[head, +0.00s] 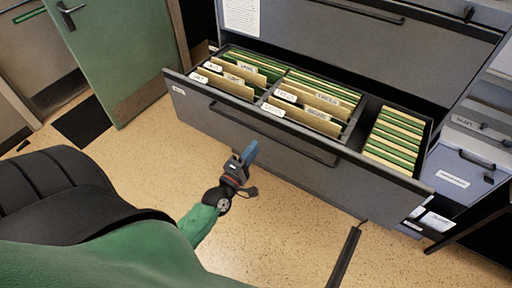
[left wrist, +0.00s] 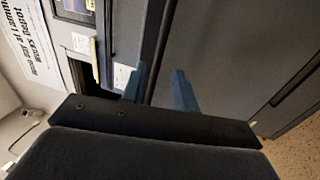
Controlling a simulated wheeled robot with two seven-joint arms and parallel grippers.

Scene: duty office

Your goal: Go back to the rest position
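My left gripper (head: 250,152) is in front of the open drawer's dark grey front, below and left of its long handle in the head view. In the left wrist view its two blue fingers (left wrist: 160,82) stand apart with nothing held between them. The open file drawer (head: 190,95) is pulled out of the cabinet and holds rows of tan and green folders (head: 315,97). The gripper looks clear of the handle (head: 270,134). My right gripper is in neither view.
A green door (head: 120,50) stands at the upper left, with a dark mat (head: 82,122) on the floor. A lighter grey drawer unit (head: 462,172) stands at the right. Closed drawers (head: 355,45) rise behind the open one.

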